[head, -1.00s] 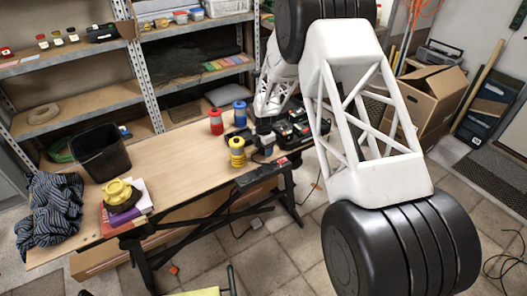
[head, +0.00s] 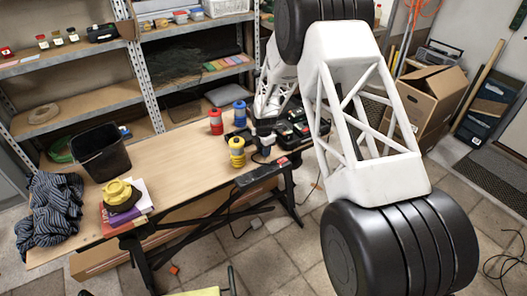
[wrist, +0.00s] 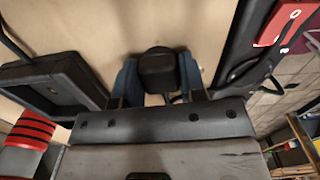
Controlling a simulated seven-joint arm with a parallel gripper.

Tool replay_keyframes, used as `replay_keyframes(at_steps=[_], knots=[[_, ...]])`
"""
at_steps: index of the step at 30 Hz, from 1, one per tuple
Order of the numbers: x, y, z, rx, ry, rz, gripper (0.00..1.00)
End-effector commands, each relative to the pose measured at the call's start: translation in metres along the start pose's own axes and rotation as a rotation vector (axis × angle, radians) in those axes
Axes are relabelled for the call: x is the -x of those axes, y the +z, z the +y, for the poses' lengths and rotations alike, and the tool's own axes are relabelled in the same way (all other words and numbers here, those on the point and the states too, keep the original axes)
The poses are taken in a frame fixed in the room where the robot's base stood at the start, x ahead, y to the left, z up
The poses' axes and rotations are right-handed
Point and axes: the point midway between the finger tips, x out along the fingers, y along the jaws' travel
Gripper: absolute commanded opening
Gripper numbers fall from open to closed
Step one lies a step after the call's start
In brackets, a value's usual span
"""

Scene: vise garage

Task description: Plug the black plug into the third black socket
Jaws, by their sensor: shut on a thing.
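My gripper (wrist: 158,82) has its blue fingers closed on the sides of the black plug (wrist: 158,68) in the wrist view. The plug is above the wooden tabletop, and its prongs are not visible. In the head view my gripper (head: 263,148) is over the right part of the table, partly hidden by my arm. A dark power strip (head: 258,177) lies along the table's front right edge, with a red switch (head: 283,161) at its right end. In the wrist view the switch (wrist: 284,24) is at the upper right. Individual sockets cannot be made out.
Red (head: 216,122), blue (head: 240,114) and yellow (head: 237,152) cylinders stand left of the gripper. Dark equipment (head: 293,130) lies at the table's right end. A black bin (head: 100,152), cloth (head: 48,210) and books (head: 135,212) occupy the left. The table's middle is clear.

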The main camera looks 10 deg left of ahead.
Motion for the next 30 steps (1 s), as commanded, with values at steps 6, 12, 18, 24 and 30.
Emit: replay_keyframes(at_steps=[6,12,18,24,30], knots=[[0.0,0.0,0.0,0.0,0.0,0.0,0.17],[0.003,0.0,0.0,0.0,0.001,0.0,0.17],[0.015,0.0,0.001,0.0,0.002,-0.001,0.17],[0.039,0.0,0.001,0.0,0.003,-0.002,0.17],[0.039,-0.012,-0.026,0.0,-0.001,0.0,0.17]])
